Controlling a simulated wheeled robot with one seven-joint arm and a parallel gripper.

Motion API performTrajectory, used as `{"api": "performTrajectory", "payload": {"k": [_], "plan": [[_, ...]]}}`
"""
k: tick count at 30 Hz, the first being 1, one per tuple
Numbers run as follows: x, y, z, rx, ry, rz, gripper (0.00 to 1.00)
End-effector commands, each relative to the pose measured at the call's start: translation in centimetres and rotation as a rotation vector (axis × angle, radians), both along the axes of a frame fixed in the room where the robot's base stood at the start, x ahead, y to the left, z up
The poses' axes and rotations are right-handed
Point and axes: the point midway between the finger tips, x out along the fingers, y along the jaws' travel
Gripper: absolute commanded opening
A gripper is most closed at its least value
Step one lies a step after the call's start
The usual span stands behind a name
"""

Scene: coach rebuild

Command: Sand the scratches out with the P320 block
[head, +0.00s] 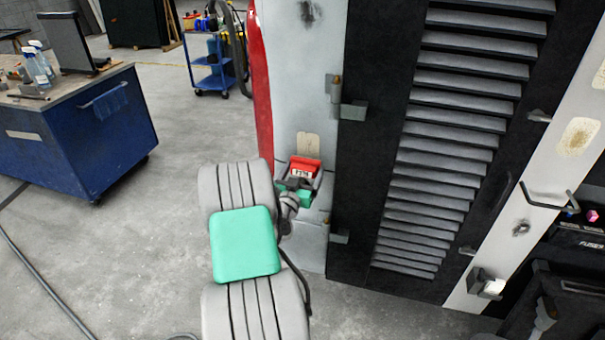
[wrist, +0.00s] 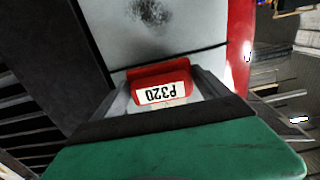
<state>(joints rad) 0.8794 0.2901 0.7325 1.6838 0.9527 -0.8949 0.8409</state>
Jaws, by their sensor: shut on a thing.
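A red block with a white label (head: 305,167) sits between the fingers of my gripper (head: 299,180). In the wrist view the label on the red block (wrist: 162,90) reads P320, upside down. The fingers of my gripper (wrist: 167,100) are shut on its two sides. The block is at a pale grey panel (head: 296,85); I cannot tell if it touches. A tan patch (head: 308,144) is on the panel just above the block. A dark smudge (head: 310,12) is near the panel's top and shows in the wrist view (wrist: 150,12). I cannot make out single scratches.
A black louvred door (head: 440,150) with hinges is right of the panel, and a red curved edge (head: 260,100) is on its left. A blue workbench (head: 85,135) with bottles stands at left. A blue cart (head: 210,72) is behind. The floor between is mostly clear.

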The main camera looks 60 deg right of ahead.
Motion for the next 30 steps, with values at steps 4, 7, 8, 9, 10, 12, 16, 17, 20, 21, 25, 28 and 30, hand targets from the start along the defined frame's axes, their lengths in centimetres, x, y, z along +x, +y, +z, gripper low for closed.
{"api": "performTrajectory", "payload": {"k": [4,7,8,9,10,12,16,17,20,21,25,28,30], "plan": [[0.0,0.0,0.1,-0.001,0.000,0.000,0.54],[0.0,-0.1,0.1,-0.001,-0.001,0.000,0.54],[0.1,-0.2,0.1,-0.001,-0.001,0.000,0.54],[0.1,-0.3,0.1,-0.001,-0.001,0.000,0.54],[0.1,-0.4,0.1,-0.001,-0.002,0.000,0.54],[0.1,-0.5,0.1,-0.001,-0.002,0.000,0.54],[0.1,-0.7,0.1,-0.001,0.000,0.000,0.54],[0.2,-0.8,0.1,-0.001,0.000,0.000,0.54],[0.2,-1.0,0.0,0.000,0.000,0.000,0.54],[0.2,-1.1,0.0,0.000,-0.001,0.000,0.54],[0.2,-1.3,0.0,0.000,-0.001,0.000,0.54],[0.3,-1.5,0.1,-0.001,0.000,0.000,0.54],[0.3,-1.7,0.1,-0.002,0.000,0.000,0.54]]}}
